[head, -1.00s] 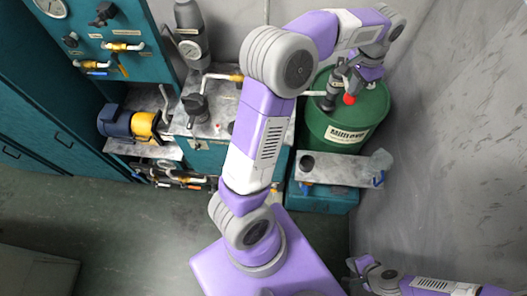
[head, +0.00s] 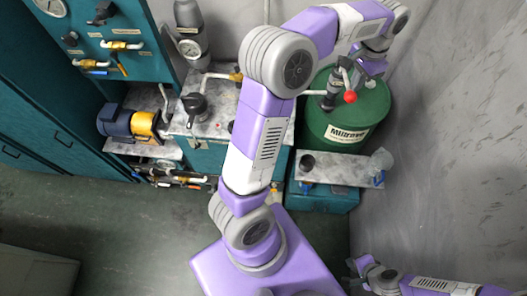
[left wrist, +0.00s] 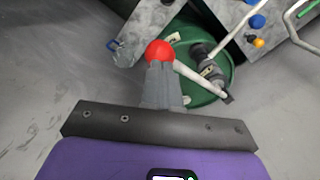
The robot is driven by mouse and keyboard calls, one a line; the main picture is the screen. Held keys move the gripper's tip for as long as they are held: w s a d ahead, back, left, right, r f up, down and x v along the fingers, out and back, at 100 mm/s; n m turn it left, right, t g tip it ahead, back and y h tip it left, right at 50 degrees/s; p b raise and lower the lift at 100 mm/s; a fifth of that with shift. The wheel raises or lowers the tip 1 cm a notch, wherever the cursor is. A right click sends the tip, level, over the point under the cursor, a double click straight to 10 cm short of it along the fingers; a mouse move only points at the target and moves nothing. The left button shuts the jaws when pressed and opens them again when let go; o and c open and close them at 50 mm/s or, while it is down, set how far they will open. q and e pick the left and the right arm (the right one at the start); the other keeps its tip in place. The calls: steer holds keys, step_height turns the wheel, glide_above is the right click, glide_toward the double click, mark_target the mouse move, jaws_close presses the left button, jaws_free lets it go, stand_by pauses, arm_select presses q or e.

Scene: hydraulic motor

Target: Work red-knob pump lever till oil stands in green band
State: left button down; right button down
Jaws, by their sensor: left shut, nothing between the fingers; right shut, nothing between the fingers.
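The red knob (head: 350,97) sits on the end of the pump lever, on top of the green drum (head: 342,128) at the upper right. The dark pump body (head: 331,92) stands beside it. My left gripper (head: 349,70) is shut and empty, just behind the knob in the head view. In the left wrist view the shut fingers (left wrist: 161,68) point at the red knob (left wrist: 160,52), which shows just past their tips; I cannot tell whether they touch. The pale lever (left wrist: 200,80) runs from the knob past the pump. My right gripper (head: 354,268) is shut and empty, low at the right. I cannot make out oil or a green band.
A grey bench (head: 226,117) with a black handle (head: 195,104) stands left of the drum. A blue and yellow motor (head: 130,123) sits further left. A low shelf (head: 340,172) with a dark cup is before the drum. Grey walls close in at the right.

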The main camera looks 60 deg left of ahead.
arm_select(q)
step_height(320, 180, down, 14)
steer(key=b, duration=0.9)
steer(key=shift+f, duration=0.2)
steer(key=shift+r, duration=0.1)
step_height(320, 180, up, 9)
steer(key=p, duration=0.8)
steer(key=shift+r, duration=0.15)
step_height(320, 180, up, 4)
steer(key=shift+p, duration=0.65)
steer(key=shift+r, duration=0.55)
steer(key=shift+f, duration=0.15)
